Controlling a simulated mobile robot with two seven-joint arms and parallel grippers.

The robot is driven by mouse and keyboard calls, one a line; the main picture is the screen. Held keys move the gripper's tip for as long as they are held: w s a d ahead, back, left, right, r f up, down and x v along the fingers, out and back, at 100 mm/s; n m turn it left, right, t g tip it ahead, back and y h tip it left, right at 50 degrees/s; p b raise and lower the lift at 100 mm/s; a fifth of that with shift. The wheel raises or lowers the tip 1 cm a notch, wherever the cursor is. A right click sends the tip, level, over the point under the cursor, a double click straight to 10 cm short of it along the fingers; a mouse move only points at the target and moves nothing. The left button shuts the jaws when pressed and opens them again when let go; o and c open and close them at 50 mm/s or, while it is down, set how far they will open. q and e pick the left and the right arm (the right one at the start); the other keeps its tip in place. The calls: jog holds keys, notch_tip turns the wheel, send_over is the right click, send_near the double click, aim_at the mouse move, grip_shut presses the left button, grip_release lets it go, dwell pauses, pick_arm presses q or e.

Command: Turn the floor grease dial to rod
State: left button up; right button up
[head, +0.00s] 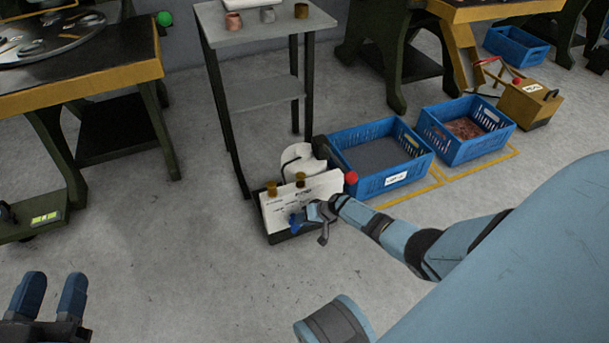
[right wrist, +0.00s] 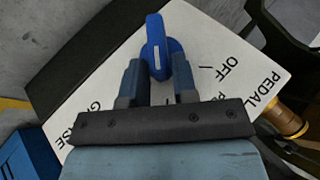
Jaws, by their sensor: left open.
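The floor grease unit stands on the floor with a tilted white label panel (head: 275,215). A blue dial (right wrist: 156,45) sits on the panel; its lever points up in the right wrist view, and it shows small in the head view (head: 295,221). The words OFF, PEDAL and part of GREASE are readable; the rod mark is not seen. My right gripper (right wrist: 158,72) is at the dial, one finger on either side of its lower part; whether they press on it I cannot tell. My left gripper (head: 51,293) is open and empty at the lower left.
Brass knobs (head: 271,187) stand along the panel's top, with a red ball (head: 351,178) at its right. Two blue crates (head: 385,183) (head: 470,158) stand right of the unit. A grey stand (head: 265,95) is behind it.

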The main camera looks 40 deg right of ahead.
jog(key=shift+o, duration=1.3)
jog(key=shift+w+a+f, duration=0.1)
jog(key=shift+a+f, duration=0.1)
jog(key=shift+a, duration=0.15)
pick_arm(q)
jog(key=shift+w+f, duration=0.1)
jog(key=shift+f, duration=0.05)
jog(key=shift+a, duration=0.1)
pick_arm(e)
jog(key=shift+d+r, duration=0.1)
pick_arm(q)
jog(key=shift+s+d+r+n+g+y+p, duration=0.15)
jog(key=shift+s+d+n+g+p, duration=0.35)
jog(key=shift+p, duration=0.7)
jog(key=shift+s+d+n+g+y+p, duration=0.15)
jog(key=shift+s+n+p, duration=0.4)
jog(key=shift+n+p, duration=0.55)
jog(key=shift+s+d+r+n+g+y+p, duration=0.1)
jog(key=shift+s+d+n+g+p, duration=0.35)
jog(key=shift+p, duration=0.9)
pick_arm(e)
jog(key=v, duration=1.3)
jog(key=shift+d+r, duration=0.25)
